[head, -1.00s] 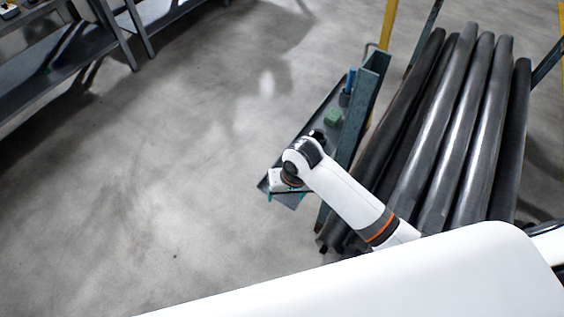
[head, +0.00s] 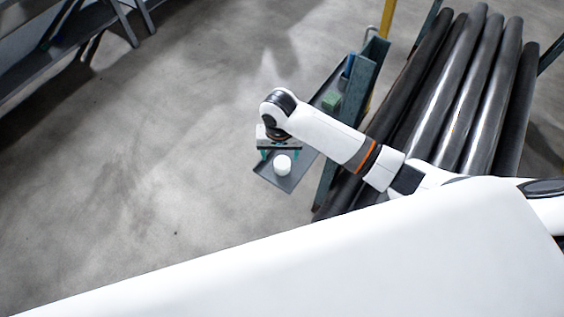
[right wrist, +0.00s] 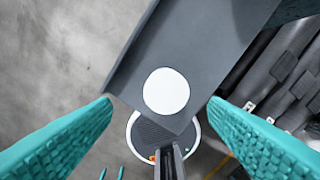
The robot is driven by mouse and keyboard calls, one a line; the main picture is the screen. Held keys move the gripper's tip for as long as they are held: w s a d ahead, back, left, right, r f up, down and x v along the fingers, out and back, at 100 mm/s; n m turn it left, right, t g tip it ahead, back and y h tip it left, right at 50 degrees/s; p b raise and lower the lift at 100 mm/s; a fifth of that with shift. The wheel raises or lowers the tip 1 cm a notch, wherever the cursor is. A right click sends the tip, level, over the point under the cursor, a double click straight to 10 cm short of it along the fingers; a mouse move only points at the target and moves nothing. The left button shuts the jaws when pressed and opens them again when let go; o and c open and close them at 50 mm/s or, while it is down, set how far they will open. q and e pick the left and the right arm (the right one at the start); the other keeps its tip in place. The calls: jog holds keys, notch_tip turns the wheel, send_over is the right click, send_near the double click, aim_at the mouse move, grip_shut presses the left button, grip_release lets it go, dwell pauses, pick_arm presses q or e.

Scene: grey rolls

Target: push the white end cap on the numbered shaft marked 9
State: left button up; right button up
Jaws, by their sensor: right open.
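The white end cap (head: 282,165) is a short round piece near the front end of a narrow grey tray (head: 270,177). In the right wrist view the cap (right wrist: 166,91) shows as a white disc. My right gripper (head: 280,154) is above the tray, its teal fingertips just behind the cap in the head view. In the right wrist view the open fingers (right wrist: 160,101) stand wide on either side of the cap, with nothing between them gripped. Several dark grey rolls (head: 470,90) lie side by side at the right; I cannot read any number 9.
A green block (head: 330,101) and a blue item (head: 348,66) are farther back on the tray. A teal upright beam (head: 356,95) stands between tray and rolls. Small white tags (right wrist: 249,106) show at roll ends, unreadable. The floor at left is clear; grey shelving (head: 75,40) stands beyond.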

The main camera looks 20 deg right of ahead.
aim_at(282, 163)
jog(key=shift+d+f+p, duration=0.2)
jog(key=shift+f+p, duration=0.1)
jog(key=shift+f, duration=1.25)
jog(key=shift+d+f+p, duration=0.2)
jog(key=shift+f+p, duration=0.1)
jog(key=shift+f, duration=1.2)
jog(key=c, duration=1)
